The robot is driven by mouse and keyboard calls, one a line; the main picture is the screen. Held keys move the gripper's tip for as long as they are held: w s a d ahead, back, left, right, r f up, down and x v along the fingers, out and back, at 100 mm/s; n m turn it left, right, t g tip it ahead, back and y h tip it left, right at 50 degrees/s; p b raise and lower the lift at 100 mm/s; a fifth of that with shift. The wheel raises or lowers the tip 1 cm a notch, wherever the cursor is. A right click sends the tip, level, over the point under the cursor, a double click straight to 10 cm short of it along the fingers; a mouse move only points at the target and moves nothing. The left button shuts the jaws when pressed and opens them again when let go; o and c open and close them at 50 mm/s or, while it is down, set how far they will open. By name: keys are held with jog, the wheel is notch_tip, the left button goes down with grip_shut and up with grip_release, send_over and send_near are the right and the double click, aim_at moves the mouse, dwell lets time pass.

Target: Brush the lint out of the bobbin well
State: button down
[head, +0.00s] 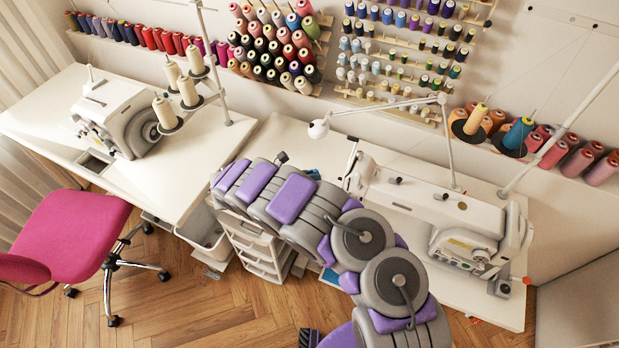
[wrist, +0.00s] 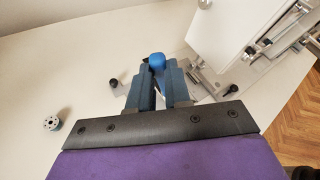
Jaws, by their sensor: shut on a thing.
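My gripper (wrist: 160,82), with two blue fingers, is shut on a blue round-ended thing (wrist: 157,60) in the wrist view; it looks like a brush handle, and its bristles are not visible. The white sewing machine (wrist: 232,32) stands just right of the fingers, with a metal plate (wrist: 213,79) at its foot. The bobbin well and any lint cannot be made out. A silver bobbin (wrist: 52,123) lies on the white table to the left, apart from my gripper. In the head view the machine (head: 425,205) stands on the right table, and my arm hides most of my gripper.
A small black piece (wrist: 113,83) lies left of the fingers. In the head view, a lamp (head: 318,129) reaches over the right table (head: 275,133). A second machine (head: 125,115) stands on the left table. A pink chair (head: 70,235) and drawers (head: 262,258) stand below. Thread racks line the wall.

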jog(key=shift+w+a+r+p, duration=0.15)
jog(key=shift+r+p, duration=0.5)
jog(key=shift+r, duration=0.6)
jog(key=shift+a+r+p, duration=0.15)
jog(key=shift+r+p, duration=0.45)
jog(key=shift+r, duration=0.6)
